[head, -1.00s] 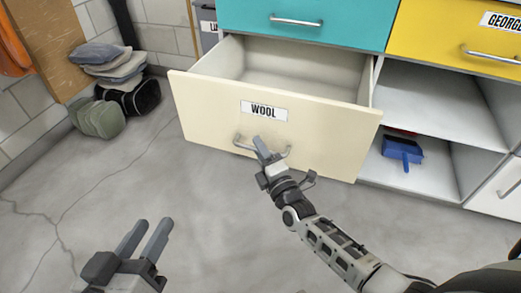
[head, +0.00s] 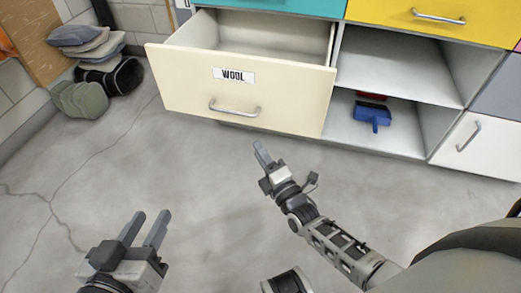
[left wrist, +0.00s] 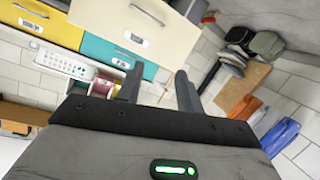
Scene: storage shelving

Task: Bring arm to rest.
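The cream drawer labelled WOOL (head: 275,100) stands pulled out, and the part of its inside that shows is bare. Its metal handle (head: 235,110) is free. My right gripper (head: 261,153) is in front of and below the drawer, apart from the handle; its fingers look close together, and I cannot tell whether a gap lies between them. My left gripper (head: 145,228) is low at the left over bare floor, with its two fingers apart and nothing between them. Its spread fingers also show in the left wrist view (left wrist: 158,88).
A teal drawer (head: 275,4) and a yellow drawer (head: 430,12) are above. Open shelves (head: 385,70) at the right hold a blue dustpan (head: 373,113). A white door (head: 472,145) is further right. Grey-green cushions (head: 82,100) lie at the left. The floor between is clear.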

